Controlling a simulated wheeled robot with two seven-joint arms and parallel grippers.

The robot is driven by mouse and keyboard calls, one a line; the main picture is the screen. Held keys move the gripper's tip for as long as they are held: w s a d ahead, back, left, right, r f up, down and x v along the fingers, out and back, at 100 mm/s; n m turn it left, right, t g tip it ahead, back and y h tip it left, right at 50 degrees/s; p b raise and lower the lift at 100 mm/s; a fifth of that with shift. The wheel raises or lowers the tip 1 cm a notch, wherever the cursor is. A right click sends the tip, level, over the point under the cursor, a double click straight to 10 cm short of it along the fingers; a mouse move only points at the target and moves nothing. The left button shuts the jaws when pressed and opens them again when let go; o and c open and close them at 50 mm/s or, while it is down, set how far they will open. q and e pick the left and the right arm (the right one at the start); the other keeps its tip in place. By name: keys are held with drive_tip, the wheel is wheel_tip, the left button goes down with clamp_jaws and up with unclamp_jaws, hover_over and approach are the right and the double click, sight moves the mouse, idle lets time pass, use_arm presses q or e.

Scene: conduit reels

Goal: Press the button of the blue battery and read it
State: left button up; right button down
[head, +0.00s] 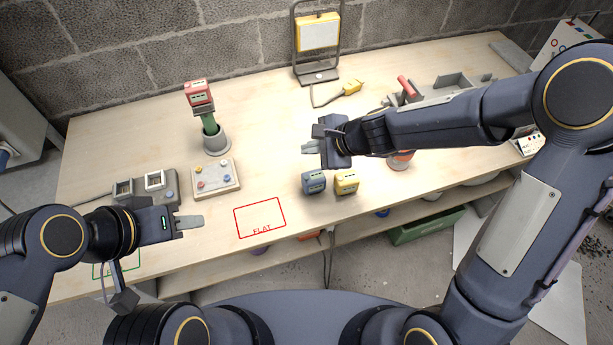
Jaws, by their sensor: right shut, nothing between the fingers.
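The blue battery (314,183) stands on the wooden table, just left of a yellow battery (346,182). Its button and any lit reading are too small to make out. My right gripper (308,147) is shut and empty, behind the blue battery in the picture and seemingly above the table. A gap shows between them in the picture. My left gripper (195,222) is over the front left of the table, left of the red FLAT outline (260,218). It looks empty, but I cannot tell whether its fingers are apart.
A red device sits on a green tool in a grey holder (215,140). A button panel (213,178) and a grey two-bay unit (146,188) stand at left. A work lamp (318,40) stands at the back. The table is bare around the FLAT outline.

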sight(311, 180)
drive_tip(key=shift+f, duration=0.1)
wheel_tip(311, 180, down, 9)
drive_tip(key=b, duration=0.8)
drive_tip(key=shift+r, duration=0.2)
idle(1.4)
drive_tip(key=shift+f+b, duration=0.4)
drive_tip(key=shift+b, duration=0.3)
drive_tip(key=shift+f+b, duration=0.4)
idle(0.6)
drive_tip(key=shift+r+p, duration=0.75)
drive_tip(key=shift+r, duration=0.05)
